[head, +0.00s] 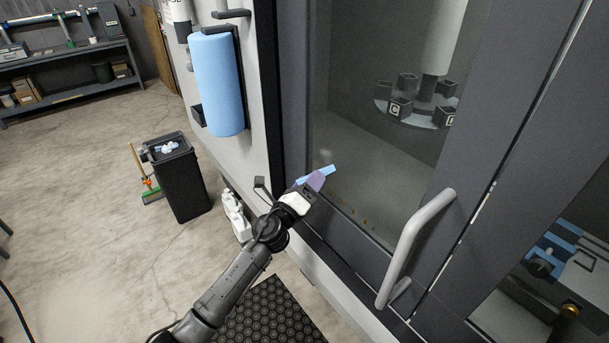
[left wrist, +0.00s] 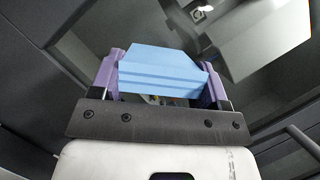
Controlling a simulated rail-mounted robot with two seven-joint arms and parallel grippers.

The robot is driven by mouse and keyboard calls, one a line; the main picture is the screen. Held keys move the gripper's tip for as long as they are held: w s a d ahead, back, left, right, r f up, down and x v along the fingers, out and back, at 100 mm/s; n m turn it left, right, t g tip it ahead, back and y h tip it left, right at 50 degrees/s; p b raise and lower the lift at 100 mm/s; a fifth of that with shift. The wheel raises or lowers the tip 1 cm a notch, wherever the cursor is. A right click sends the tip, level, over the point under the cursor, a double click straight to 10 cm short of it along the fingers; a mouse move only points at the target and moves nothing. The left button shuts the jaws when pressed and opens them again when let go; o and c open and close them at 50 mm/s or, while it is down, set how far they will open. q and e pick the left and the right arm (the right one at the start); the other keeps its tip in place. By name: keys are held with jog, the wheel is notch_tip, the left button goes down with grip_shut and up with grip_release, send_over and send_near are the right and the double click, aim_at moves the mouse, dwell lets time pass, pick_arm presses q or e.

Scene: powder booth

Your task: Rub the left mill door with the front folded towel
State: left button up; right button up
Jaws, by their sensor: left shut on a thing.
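The left mill door (head: 375,165) has a dark grey frame and a large window, with a light grey bar handle (head: 418,240) on its right side. My left gripper (head: 316,181), with purple fingers, is at the lower left of the window. It is shut on a folded blue towel (head: 331,170), which sticks out toward the glass. The left wrist view shows the towel (left wrist: 165,72) clamped between both fingers. I cannot tell whether it touches the glass. A faint pale smudge (head: 325,156) shows just above the towel. My right gripper is out of view.
A blue paper roll (head: 218,85) hangs on the machine's side panel. A black bin (head: 180,185) and white jugs (head: 236,215) stand on the floor at left. A black mat (head: 270,315) lies below my arm. Behind the glass is a tool carousel (head: 415,110).

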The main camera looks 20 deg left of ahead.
pick_arm(q)
jog(key=shift+s+d+r+p, duration=0.2)
jog(key=shift+s+r+p, duration=0.05)
jog(key=shift+r+p, duration=0.4)
jog(key=shift+w+a+f+b, duration=0.1)
jog(key=shift+w+a+b, duration=1.05)
jog(key=shift+a, duration=0.3)
jog(key=shift+r+p, duration=0.85)
jog(key=shift+s+d+p, duration=0.45)
jog(key=shift+s+d, duration=0.1)
jog(key=shift+d, duration=0.25)
jog(key=shift+s+d+f+p, duration=0.1)
jog(key=shift+s+d+p, duration=0.2)
jog(key=shift+s+d, duration=0.4)
jog(key=shift+s+d+p, duration=0.2)
jog(key=shift+d+p, duration=0.1)
jog(key=shift+d, duration=0.3)
jog(key=shift+w+a+r, duration=0.3)
jog(key=shift+a, duration=0.2)
jog(key=shift+w+a+r, duration=0.25)
jog(key=shift+w+a, duration=0.05)
jog(key=shift+a, duration=0.15)
jog(key=shift+w+a+b, duration=0.6)
jog(key=shift+w+a, duration=0.2)
jog(key=shift+a, duration=0.25)
jog(key=shift+w+a+r, duration=0.1)
jog(key=shift+a, duration=0.05)
